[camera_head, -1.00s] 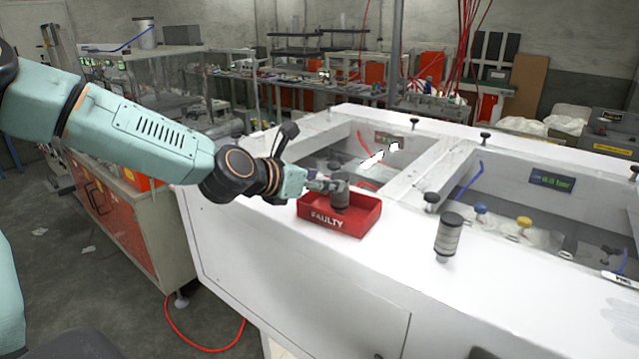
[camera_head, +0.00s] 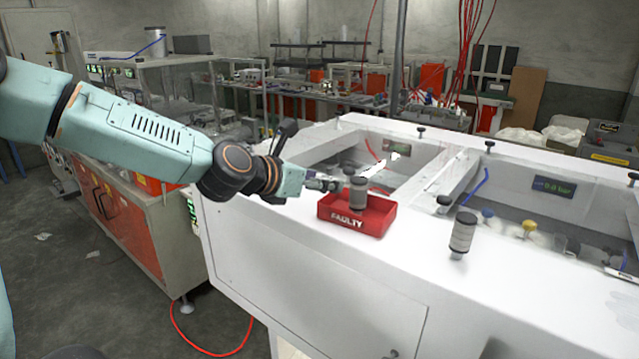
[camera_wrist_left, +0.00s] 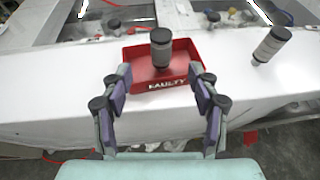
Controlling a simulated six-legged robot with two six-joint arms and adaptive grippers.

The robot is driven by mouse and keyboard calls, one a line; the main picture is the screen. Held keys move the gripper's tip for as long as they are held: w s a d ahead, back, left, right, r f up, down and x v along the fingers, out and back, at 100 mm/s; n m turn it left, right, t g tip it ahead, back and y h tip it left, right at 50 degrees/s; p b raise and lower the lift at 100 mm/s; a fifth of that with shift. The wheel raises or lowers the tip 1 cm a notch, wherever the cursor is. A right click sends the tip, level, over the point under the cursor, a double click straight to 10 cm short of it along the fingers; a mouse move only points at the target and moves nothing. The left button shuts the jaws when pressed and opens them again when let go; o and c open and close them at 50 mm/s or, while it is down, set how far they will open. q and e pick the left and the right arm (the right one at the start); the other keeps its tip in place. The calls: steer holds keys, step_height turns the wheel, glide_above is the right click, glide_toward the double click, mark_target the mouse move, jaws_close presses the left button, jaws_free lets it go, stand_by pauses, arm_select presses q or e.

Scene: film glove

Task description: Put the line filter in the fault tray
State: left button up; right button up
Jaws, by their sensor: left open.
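A grey cylindrical line filter with a dark cap (camera_head: 358,194) stands upright in the red fault tray marked "FAULTY" (camera_head: 382,225). In the left wrist view the filter (camera_wrist_left: 161,50) is inside the tray (camera_wrist_left: 118,63), toward its back wall. My left gripper (camera_head: 330,186) is just left of the filter in the head view. In the left wrist view its fingers (camera_wrist_left: 163,85) are spread wide at the tray's front side, apart from the filter, with nothing between them. My right gripper is not in view.
A second similar grey cylinder (camera_head: 462,234) stands on the white bench top (camera_head: 420,265) to the right of the tray; it also shows in the left wrist view (camera_wrist_left: 271,45). Recessed bays with knobs and a small display (camera_head: 553,188) lie behind. The bench front is clear.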

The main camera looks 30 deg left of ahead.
arm_select(q)
steer(key=s+d+f+m+g, duration=0.3)
steer(key=s+d+f+m, duration=0.4)
steer(key=f, duration=0.5)
steer(key=s+d+f+m+g, duration=0.2)
steer(key=s+f+m+g, duration=0.3)
steer(key=f+m, duration=0.5)
steer(key=s+d+f+m+g, duration=0.1)
steer(key=s+f+m, duration=0.3)
steer(key=s, duration=0.5)
steer(key=s+d+f+m+g+y, duration=0.1)
steer(key=s+d+f+m+g, duration=0.1)
steer(key=s+f+m, duration=0.3)
steer(key=s+d+f+m+g+y, duration=0.1)
steer(key=s+f+m, duration=0.4)
steer(key=s, duration=0.8)
steer(key=m+g, duration=0.1)
steer(key=m, duration=0.1)
steer(key=shift+d+f+m, duration=0.2)
steer(key=shift+m, duration=0.1)
steer(key=shift+s+a, duration=0.2)
steer(key=shift+w+d, duration=0.1)
steer(key=shift+d, duration=0.15)
steer(key=shift+a, duration=0.2)
